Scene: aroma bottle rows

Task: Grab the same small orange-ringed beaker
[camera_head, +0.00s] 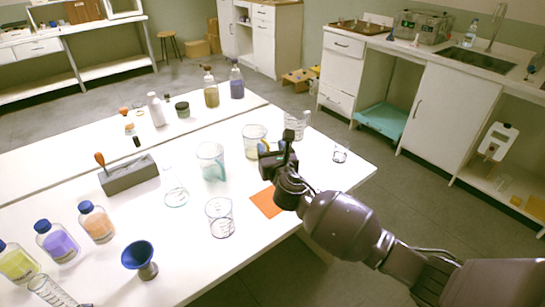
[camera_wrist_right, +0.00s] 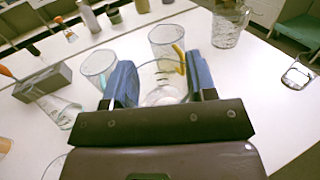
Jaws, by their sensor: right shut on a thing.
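My right gripper (camera_head: 267,151) is over the table near its right side, above and behind the orange mat (camera_head: 266,203). In the right wrist view its two blue fingers (camera_wrist_right: 162,82) are shut on a small clear beaker (camera_wrist_right: 160,94) between them. A yellow-orange piece (camera_wrist_right: 181,60) shows near its far side; I cannot tell whether it is the ring or part of the glass behind. In the head view my gripper mostly hides the held beaker. My left gripper is not in view.
A clear beaker (camera_head: 220,219) stands left of the mat. A conical flask (camera_head: 175,190) and grey rack (camera_head: 128,174) are further left.

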